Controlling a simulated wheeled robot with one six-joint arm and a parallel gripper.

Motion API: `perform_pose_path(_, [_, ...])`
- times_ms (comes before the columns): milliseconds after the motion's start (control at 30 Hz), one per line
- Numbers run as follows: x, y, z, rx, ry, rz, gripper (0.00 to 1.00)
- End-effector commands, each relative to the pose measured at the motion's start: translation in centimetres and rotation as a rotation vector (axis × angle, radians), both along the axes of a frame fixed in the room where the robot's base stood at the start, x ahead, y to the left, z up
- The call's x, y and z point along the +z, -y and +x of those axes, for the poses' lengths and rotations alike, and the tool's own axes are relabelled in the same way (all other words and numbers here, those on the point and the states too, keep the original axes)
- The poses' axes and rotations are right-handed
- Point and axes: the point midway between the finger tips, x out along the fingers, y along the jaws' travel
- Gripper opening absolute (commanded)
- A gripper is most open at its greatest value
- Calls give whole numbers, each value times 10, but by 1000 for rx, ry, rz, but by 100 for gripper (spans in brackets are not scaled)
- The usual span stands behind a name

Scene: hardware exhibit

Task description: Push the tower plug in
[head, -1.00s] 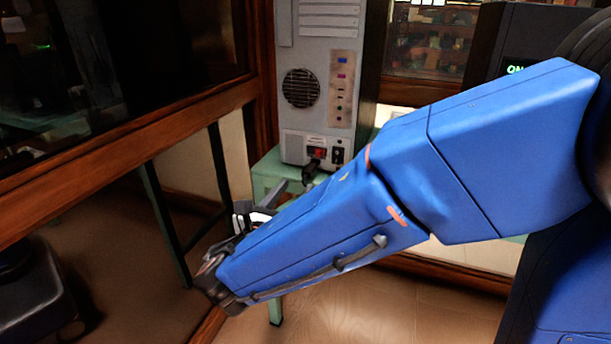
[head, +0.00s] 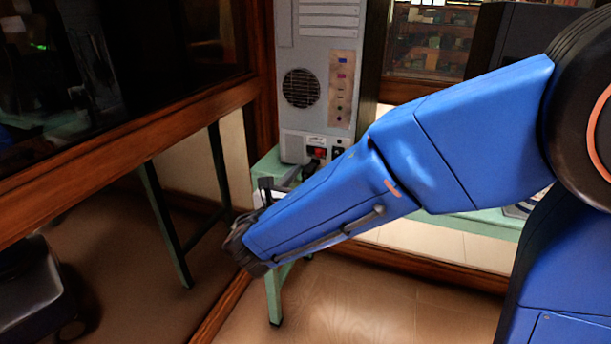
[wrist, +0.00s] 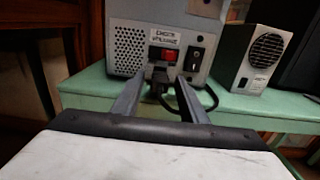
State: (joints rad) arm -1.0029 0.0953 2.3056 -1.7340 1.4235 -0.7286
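The grey computer tower (head: 318,60) stands on a green table, its back panel facing me. In the head view my gripper (head: 279,183) is just left of the plug (head: 311,167), partly hidden by my arm.
The green table (wrist: 262,104) has bare space right of the tower. A small grey box with a round fan grille (wrist: 262,55) stands there. A wooden-framed glass case (head: 130,150) is close on the left.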

Motion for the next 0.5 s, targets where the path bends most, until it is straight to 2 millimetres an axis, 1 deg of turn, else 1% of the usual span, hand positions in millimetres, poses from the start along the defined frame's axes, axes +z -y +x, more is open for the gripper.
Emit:
perform_pose_path(33, [0, 0, 0, 0, 0, 0, 39])
perform_pose_path(67, [0, 0, 0, 0, 0, 0, 32])
perform_pose_path(100, [0, 0, 0, 0, 0, 0, 22])
perform_pose_path(200, [0, 0, 0, 0, 0, 0, 0])
perform_pose_path(367, [0, 0, 0, 0, 0, 0, 0])
perform_pose_path(500, [0, 3, 7, -1, -1, 0, 0])
